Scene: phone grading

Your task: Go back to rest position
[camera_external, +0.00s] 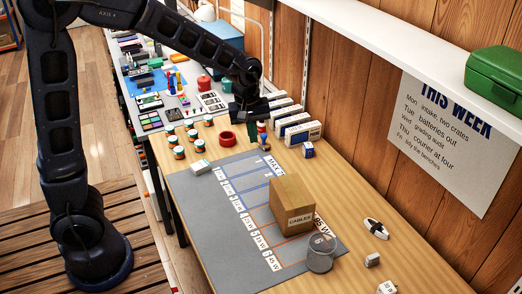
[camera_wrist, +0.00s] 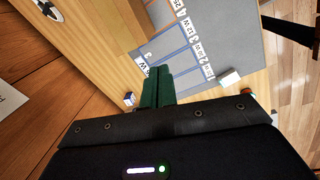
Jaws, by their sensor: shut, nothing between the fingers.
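My gripper (camera_external: 250,112) hangs over the far part of the workbench in the external view, near several small jars and the white boxes along the wall. In the wrist view its dark green fingers (camera_wrist: 157,88) are together with nothing between them. The grey grading mat (camera_external: 205,225) lies on the wooden bench below and to the front of the gripper. A cardboard box marked CABLES (camera_external: 293,203) stands on the mat. My gripper is apart from the mat and the box.
A red ring-shaped item (camera_external: 227,139) lies close to the gripper. White boxes (camera_external: 297,130) line the wall. A shelf (camera_external: 400,50) with a green case (camera_external: 497,78) runs along the wall at right.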

